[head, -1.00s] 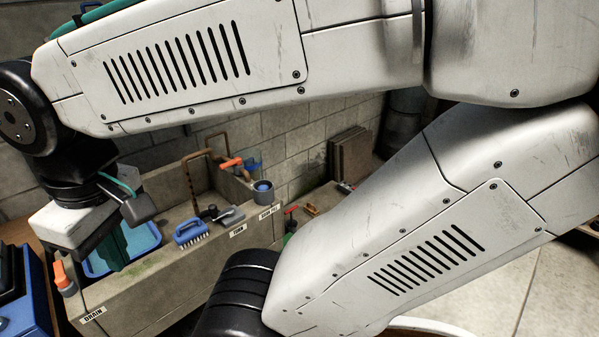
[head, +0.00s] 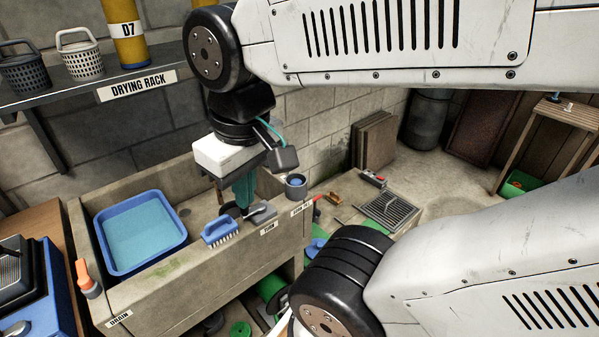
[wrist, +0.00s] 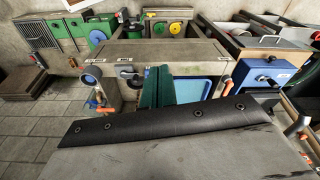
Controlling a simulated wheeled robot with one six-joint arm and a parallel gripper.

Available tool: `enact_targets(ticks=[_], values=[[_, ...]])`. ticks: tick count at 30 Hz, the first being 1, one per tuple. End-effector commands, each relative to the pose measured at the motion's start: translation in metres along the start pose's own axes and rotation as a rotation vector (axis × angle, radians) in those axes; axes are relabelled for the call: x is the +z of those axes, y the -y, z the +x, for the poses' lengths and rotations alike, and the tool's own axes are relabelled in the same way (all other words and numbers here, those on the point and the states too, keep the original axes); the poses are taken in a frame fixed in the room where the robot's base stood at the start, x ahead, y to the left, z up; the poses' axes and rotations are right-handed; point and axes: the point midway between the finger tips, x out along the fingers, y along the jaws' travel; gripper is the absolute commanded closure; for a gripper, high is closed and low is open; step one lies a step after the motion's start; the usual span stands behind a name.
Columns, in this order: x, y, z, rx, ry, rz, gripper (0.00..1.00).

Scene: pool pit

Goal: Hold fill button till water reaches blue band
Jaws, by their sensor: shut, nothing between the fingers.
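A grey round button with a blue top (head: 296,184) stands on the sink's right front corner, above a label too small to read surely. It also shows in the wrist view (wrist: 92,76). My gripper (head: 243,200) has green fingers, shut and empty, pointing down just left of the button and apart from it. The fingers (wrist: 157,80) also show in the wrist view. A blue tub (head: 110,262) with flat light-blue contents (head: 141,233) sits in the stone sink (head: 180,289). I cannot make out a blue band.
A blue brush (head: 220,231) and a grey lever (head: 262,212) lie on the sink's front rim, close to my fingers. An orange-handled drain control (head: 88,279) is at the left corner. A drying rack shelf (head: 137,86) hangs behind.

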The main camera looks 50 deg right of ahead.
Motion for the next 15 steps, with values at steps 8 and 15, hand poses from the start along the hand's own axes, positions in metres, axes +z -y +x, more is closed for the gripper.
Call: enact_targets(ticks=[8, 15], values=[[-0.054, -0.044, 0.004, 0.022, 0.035, 0.418, 1.00], [-0.116, -0.158, 0.035, 0.060, 0.068, 1.108, 1.00]])
